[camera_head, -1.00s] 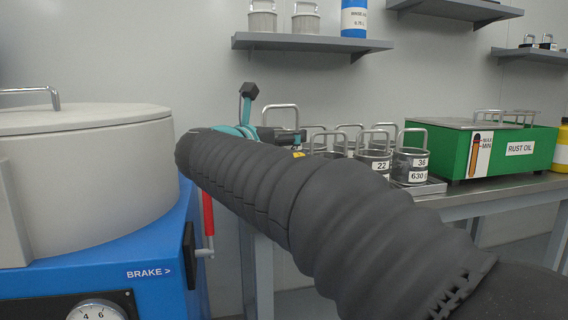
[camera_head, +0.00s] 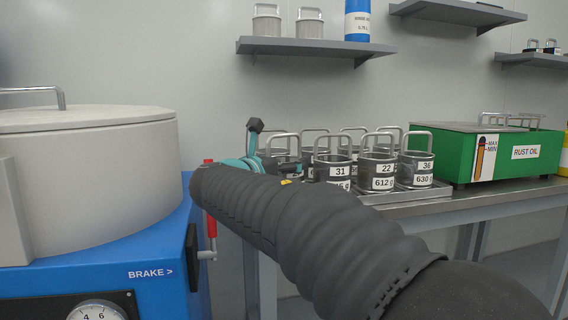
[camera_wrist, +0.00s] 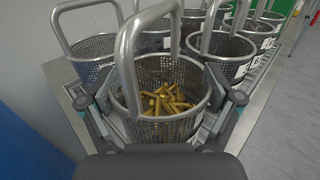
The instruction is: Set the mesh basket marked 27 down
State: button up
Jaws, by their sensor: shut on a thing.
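My gripper (camera_wrist: 160,100) is shut around a mesh basket (camera_wrist: 168,132) with a tall bent-bar handle and brass-coloured parts inside. One finger lies on each side of the basket wall. The basket looks upright. No number shows on it, and its bottom is hidden, so I cannot tell whether it touches the tray. In the head view my gripper (camera_head: 254,160) is mostly behind my arm, at the left end of the basket row.
Several mesh baskets stand close by, including those marked 31 (camera_head: 339,171), 22 (camera_head: 386,168) and 36 (camera_head: 425,164). They stand on a metal tray (camera_head: 408,195) on a bench. A green rust oil tank (camera_head: 462,158) stands right; a blue machine (camera_head: 90,285) stands left.

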jog(key=o, duration=1.5)
jog(key=shift+f, duration=0.1)
jog(key=shift+s+a, duration=0.15)
jog(key=shift+s, duration=0.05)
jog(key=v, duration=1.1)
jog(key=shift+s, duration=0.3)
